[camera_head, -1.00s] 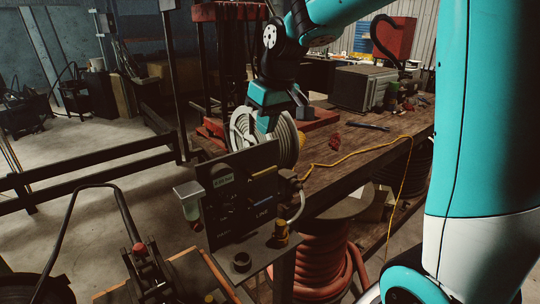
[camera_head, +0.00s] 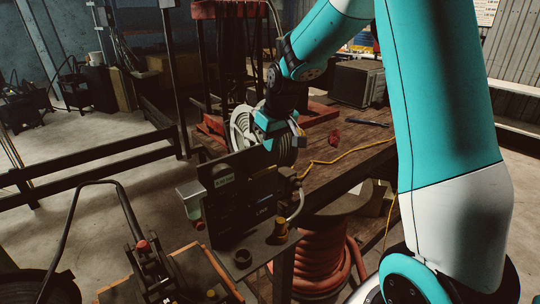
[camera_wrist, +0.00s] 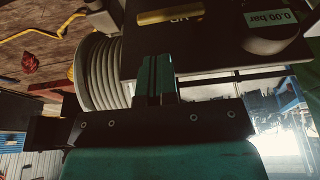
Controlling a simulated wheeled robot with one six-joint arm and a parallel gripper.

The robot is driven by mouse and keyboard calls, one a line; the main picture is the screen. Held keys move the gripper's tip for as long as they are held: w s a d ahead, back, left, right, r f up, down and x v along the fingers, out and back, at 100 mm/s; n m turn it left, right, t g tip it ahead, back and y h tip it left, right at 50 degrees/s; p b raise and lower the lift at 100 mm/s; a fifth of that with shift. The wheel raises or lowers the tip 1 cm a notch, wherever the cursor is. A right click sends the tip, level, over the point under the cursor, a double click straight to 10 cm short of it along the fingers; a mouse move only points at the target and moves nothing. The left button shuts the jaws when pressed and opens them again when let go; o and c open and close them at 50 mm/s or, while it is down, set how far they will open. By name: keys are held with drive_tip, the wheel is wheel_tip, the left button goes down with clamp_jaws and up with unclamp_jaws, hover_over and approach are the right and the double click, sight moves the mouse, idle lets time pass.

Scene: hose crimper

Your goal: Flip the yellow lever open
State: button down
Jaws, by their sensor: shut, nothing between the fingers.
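A dark upright panel (camera_head: 237,205) with white labels stands at the front of the bench. In the wrist view a yellow lever (camera_wrist: 170,15) lies lengthwise across the dark panel (camera_wrist: 225,48), beside a label that is upside down and partly cut off.
A readout showing 0.00 bar (camera_wrist: 266,17) sits beside the lever. A pale hose reel (camera_wrist: 100,70) is close to my fingers. A yellow cord (camera_head: 340,157) crosses the wooden bench.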

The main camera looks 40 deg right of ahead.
sight(269, 168)
drive_tip(key=x, duration=0.1)
drive_tip(key=p+x, duration=0.1)
drive_tip(key=x, duration=0.1)
drive_tip(key=s+x, duration=0.1)
drive_tip(key=x, duration=0.1)
drive_tip(key=shift+f+p, duration=0.35)
drive_tip(key=shift+f, duration=0.05)
drive_tip(key=shift+w+f, duration=0.1)
